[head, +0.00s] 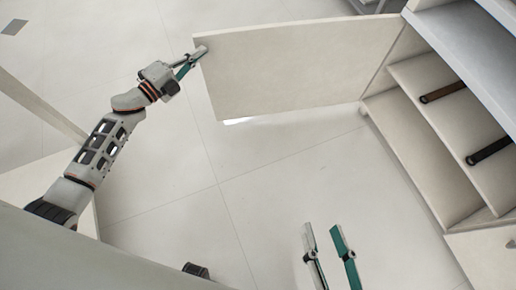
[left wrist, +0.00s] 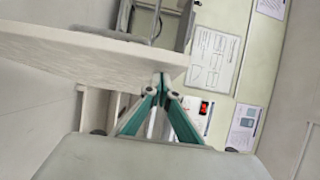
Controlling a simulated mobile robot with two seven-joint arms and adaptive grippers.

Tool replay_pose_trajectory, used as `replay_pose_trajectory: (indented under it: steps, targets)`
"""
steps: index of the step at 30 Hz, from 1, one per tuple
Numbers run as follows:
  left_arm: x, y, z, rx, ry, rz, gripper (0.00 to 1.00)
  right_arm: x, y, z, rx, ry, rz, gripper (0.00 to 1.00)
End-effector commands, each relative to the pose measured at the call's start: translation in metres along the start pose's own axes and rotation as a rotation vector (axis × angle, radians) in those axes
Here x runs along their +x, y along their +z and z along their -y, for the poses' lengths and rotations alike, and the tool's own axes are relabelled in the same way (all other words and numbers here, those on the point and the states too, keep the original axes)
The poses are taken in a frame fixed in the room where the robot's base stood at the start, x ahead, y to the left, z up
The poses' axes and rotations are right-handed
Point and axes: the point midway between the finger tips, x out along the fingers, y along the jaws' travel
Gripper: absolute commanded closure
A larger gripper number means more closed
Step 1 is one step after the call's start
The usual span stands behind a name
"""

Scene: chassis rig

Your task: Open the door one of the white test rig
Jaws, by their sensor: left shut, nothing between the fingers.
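The white test rig (head: 411,150) stands at the right of the head view. Its door (head: 295,68) stands wide open, swung out to the left from the rig's side. My left gripper (head: 196,58) is shut and empty at the door's free outer edge, close to its upper corner. I cannot tell whether it touches the door. In the left wrist view the shut teal fingertips (left wrist: 162,84) are right beside the pale door panel (left wrist: 95,52). My right gripper (head: 322,228) is open and empty over the floor at the bottom of the head view.
Inside the rig are shelves with a brown bar (head: 443,92) and a black bar (head: 489,151). White panels stand at the lower left near my left arm. The tiled floor (head: 270,190) between the door and my right gripper is clear.

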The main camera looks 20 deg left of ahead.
Motion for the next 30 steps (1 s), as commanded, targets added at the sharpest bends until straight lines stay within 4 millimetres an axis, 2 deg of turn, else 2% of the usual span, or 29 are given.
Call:
replay_pose_trajectory:
  steps: [11,24,30]
  targets:
    - [-0.004,0.000,-0.001,0.000,0.002,0.000,1.00,-0.002,0.002,0.001,-0.009,-0.008,0.006,0.60]
    - [-0.066,0.000,-0.001,-0.001,0.001,0.000,1.00,-0.001,0.001,0.000,-0.007,-0.005,0.004,0.60]
    - [-0.075,0.000,0.000,0.001,0.000,0.000,1.00,-0.001,0.001,0.000,-0.007,-0.005,0.003,0.60]
